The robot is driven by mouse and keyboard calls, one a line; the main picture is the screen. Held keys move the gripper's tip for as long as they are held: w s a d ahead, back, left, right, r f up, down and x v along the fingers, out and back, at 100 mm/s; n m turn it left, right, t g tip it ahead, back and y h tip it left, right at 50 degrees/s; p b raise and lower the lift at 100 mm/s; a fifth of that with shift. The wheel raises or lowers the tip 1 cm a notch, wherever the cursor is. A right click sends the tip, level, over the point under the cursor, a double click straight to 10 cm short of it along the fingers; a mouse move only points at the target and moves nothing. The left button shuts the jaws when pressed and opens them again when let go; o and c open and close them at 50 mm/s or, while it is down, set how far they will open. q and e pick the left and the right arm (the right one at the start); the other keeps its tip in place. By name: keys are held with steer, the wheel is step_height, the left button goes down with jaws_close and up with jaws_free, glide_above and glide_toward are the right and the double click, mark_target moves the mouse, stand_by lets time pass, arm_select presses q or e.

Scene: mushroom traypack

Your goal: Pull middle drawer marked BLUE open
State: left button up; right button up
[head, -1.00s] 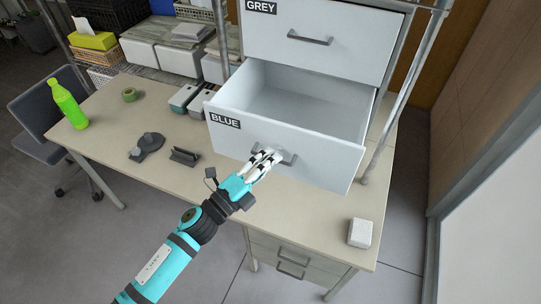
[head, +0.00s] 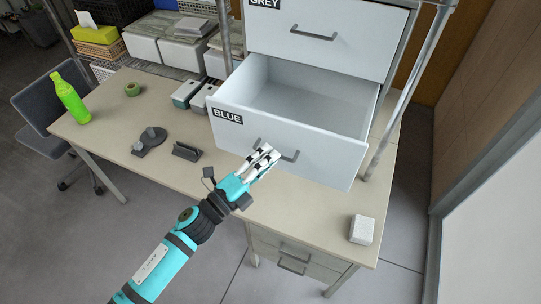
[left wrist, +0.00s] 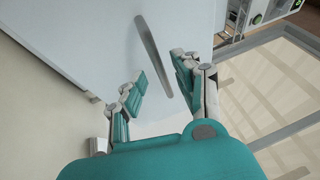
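The middle drawer marked BLUE (head: 330,155) stands well out of the white cabinet, and its empty inside shows. Its grey bar handle (head: 289,156) is on the front face, partly hidden by my fingers. It also shows in the left wrist view as a grey bar handle (left wrist: 152,50). My left gripper (head: 267,154) is at the left part of the handle. In the left wrist view its fingers (left wrist: 158,70) are apart, with the handle running across the gap between them; I see no clear grip on it. My right gripper is not in view.
The drawer marked GREY (head: 320,40) above is closed. The desk (head: 210,180) below holds a white block (head: 361,230), a dark holder (head: 186,151), a green tape roll (head: 132,89) and a green bottle (head: 70,98). A metal post (head: 405,95) stands right of the cabinet.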

arm_select(q)
steer(key=v, duration=1)
steer(key=shift+s+a, duration=0.2)
steer(key=shift+s, duration=0.05)
steer(key=w+a+f+n+y, duration=0.1)
steer(key=a+f+n+y, duration=0.25)
steer(key=f, duration=0.55)
steer(key=w+a+f+n+y, duration=0.1)
steer(key=a+f+n+y, duration=0.3)
steer(key=f, duration=0.5)
steer(key=s+a+f+n+g+y, duration=0.2)
steer(key=s+f+n, duration=0.2)
steer(key=f, duration=0.4)
steer(key=s+a+f+n+g+y, duration=0.1)
steer(key=s+f+n+g+y, duration=0.2)
steer(key=f, duration=0.6)
steer(key=s+f+n+g, duration=0.3)
steer(key=s+f, duration=0.3)
steer(key=s, duration=0.3)
steer(key=s+f+n+g+b, duration=0.1)
steer(key=s+f+n+g, duration=0.2)
steer(key=s+f, duration=0.3)
steer(key=s+f+n+g, duration=0.3)
steer(key=s+f, duration=0.3)
steer(key=s, duration=0.7)
steer(key=shift+s+a+f+n+y, duration=0.2)
steer(key=shift+a+f+n+y, duration=0.15)
steer(key=shift+a+n, duration=0.2)
